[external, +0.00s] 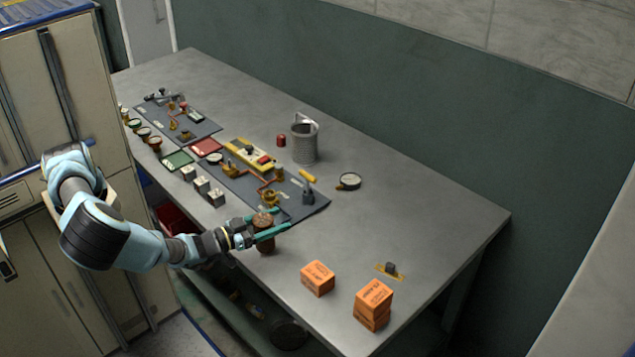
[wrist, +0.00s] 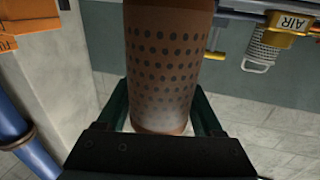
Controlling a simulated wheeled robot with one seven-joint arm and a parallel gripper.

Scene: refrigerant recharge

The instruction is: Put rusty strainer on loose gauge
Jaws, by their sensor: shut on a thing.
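My gripper (external: 268,226) is shut on the rusty strainer (external: 265,245), a brown upright-looking cylinder near the table's front edge. In the wrist view the rusty strainer (wrist: 168,70) fills the middle, with rows of dark holes and a paler end, between the green fingers. Whether its base touches the table is unclear. The loose gauge (external: 349,181), a small round pale dial with a dark rim, lies apart on the bare table, to the right of and beyond the gripper. Nothing is seen on it.
A dark mat (external: 310,209) with copper pipe fittings lies just beyond the gripper. A grey mesh cylinder (external: 305,145) stands behind it. Orange boxes (external: 318,278) stand at the front right, near a small dark knob (external: 391,268). Bare table lies between the boxes and gauge.

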